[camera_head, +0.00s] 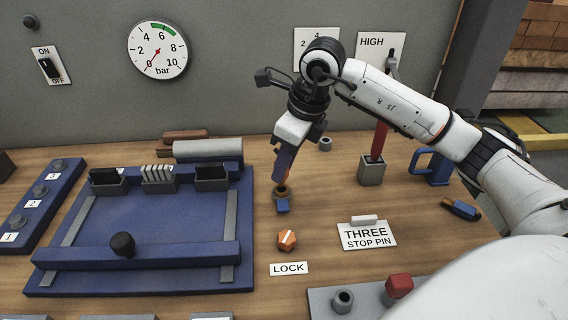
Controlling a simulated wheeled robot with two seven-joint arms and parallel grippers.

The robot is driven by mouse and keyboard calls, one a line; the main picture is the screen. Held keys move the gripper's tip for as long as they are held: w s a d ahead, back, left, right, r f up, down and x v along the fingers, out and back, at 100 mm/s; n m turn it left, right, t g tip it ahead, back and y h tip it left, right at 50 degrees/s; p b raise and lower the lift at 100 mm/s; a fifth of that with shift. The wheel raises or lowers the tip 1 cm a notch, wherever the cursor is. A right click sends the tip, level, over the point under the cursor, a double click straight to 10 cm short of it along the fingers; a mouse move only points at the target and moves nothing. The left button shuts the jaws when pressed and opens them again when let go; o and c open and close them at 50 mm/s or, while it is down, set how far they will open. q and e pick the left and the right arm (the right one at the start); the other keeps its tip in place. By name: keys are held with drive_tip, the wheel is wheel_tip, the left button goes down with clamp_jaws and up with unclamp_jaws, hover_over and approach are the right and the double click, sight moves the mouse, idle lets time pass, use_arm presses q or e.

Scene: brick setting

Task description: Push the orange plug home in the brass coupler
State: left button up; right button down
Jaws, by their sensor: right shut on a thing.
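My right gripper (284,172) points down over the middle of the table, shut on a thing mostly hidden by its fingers. A strip of orange (276,168) shows at the fingers' left side and looks like part of the orange plug. Directly below, the small brass coupler (281,191) stands on the table with a blue piece (283,207) at its front. The fingertips are at or just above the coupler's top. I cannot tell whether the plug is inside it, or how deep. My left gripper is not in view.
An orange hexagonal knob (287,240) sits in front of the coupler, behind the LOCK label (289,268). A blue tray fixture (140,277) fills the left. A THREE STOP PIN sign (366,235) and a blue-and-brass piece (461,208) lie right. A red-handled lever (371,170) stands behind.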

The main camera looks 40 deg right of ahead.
drive_tip(key=shift+f, duration=0.15)
drive_tip(key=shift+f+b, duration=1.5)
drive_tip(key=shift+f, duration=0.15)
drive_tip(key=c, duration=1)
unclamp_jaws()
drive_tip(key=shift+c, duration=0.2)
drive_tip(key=shift+r, duration=0.1)
drive_tip(key=shift+r+p, duration=2.25)
drive_tip(key=shift+r, duration=0.75)
drive_tip(key=shift+f, duration=0.2)
